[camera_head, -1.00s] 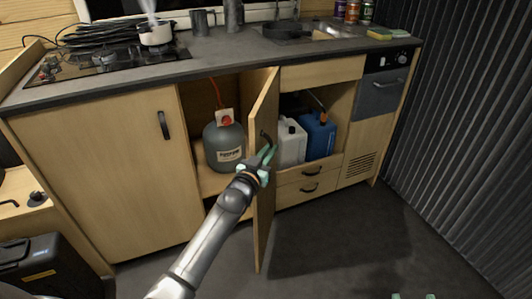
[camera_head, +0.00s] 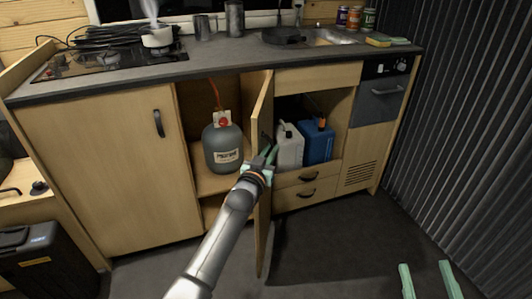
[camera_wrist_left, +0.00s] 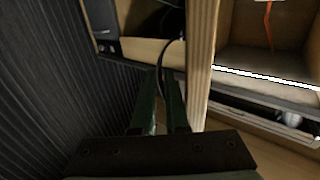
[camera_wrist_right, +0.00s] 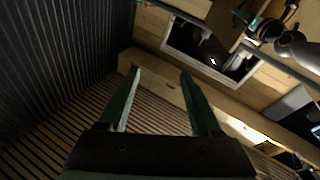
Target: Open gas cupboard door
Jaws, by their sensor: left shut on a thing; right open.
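The gas cupboard door (camera_head: 262,195) is swung wide open and seen nearly edge-on in the head view. Its edge also shows in the left wrist view (camera_wrist_left: 201,70). My left gripper (camera_head: 268,158) is at the door's right-hand face. In the left wrist view its fingers (camera_wrist_left: 165,95) are shut on a dark, curved handle (camera_wrist_left: 164,55). A grey gas bottle (camera_head: 223,146) with a red valve stands inside the open cupboard. My right gripper (camera_head: 428,282) is open and empty at the lower right, above the floor; its spread fingers show in the right wrist view (camera_wrist_right: 160,95).
Right of the door, a white canister (camera_head: 289,148) and a blue canister (camera_head: 318,142) stand in an open compartment above drawers (camera_head: 308,183). A closed cupboard door (camera_head: 110,180) is at left. A black case (camera_head: 45,262) stands lower left. Floor before the units is clear.

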